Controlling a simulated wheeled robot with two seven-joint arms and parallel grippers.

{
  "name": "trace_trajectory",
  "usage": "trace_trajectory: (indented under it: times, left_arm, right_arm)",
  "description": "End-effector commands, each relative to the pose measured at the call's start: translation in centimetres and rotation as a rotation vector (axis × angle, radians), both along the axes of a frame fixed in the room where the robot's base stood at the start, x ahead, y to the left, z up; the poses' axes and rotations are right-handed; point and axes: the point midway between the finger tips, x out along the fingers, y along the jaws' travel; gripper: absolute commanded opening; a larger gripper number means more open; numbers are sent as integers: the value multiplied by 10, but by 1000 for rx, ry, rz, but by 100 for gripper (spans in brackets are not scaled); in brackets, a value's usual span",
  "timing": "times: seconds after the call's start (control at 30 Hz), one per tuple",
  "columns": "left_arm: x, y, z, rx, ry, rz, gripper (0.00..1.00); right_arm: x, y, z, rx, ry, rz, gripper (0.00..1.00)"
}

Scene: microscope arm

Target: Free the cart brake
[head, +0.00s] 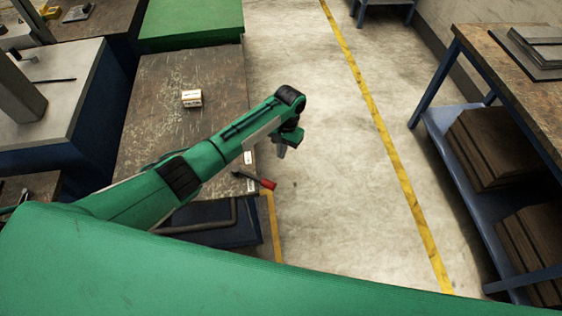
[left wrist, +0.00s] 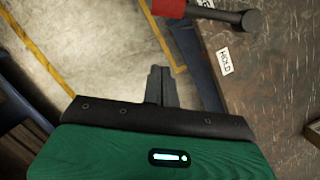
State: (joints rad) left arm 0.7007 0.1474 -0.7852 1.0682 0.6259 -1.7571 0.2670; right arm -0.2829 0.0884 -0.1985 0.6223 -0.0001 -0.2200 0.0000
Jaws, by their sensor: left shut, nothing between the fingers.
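The brake lever has a black rod and a red grip (head: 268,184). It sits at the right edge of the cart's worn brown top (head: 160,110), and the grip points out over the floor. In the left wrist view the red grip (left wrist: 168,8) is at the top, cut off by the frame, with its rod running right to a round black pivot. A white HOLD label (left wrist: 225,61) is on the top near the pivot. My left gripper (head: 282,150) is shut and empty, apart from the lever, above it in the head picture. Its closed fingers (left wrist: 158,72) point toward the floor beside the cart.
A small pale box (head: 191,98) stands on the cart top. A dark blue frame (head: 215,222) is below the lever. A yellow line (head: 372,110) crosses the open floor. A blue-legged bench with stacked brown boards (head: 490,145) stands at right.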

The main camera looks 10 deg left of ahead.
Motion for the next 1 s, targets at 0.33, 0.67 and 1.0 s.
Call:
trace_trajectory:
  times: [0.33,0.67,1.0]
  left_arm:
    - [11,-3,45,0,0,0,0]
    - [11,-2,49,1,1,1,0]
    - [9,-4,47,-4,0,-2,0]
  right_arm:
    - [-34,9,-16,9,40,-2,72]
    - [-12,15,-15,16,13,-2,72]
    - [-14,7,-15,8,16,0,72]
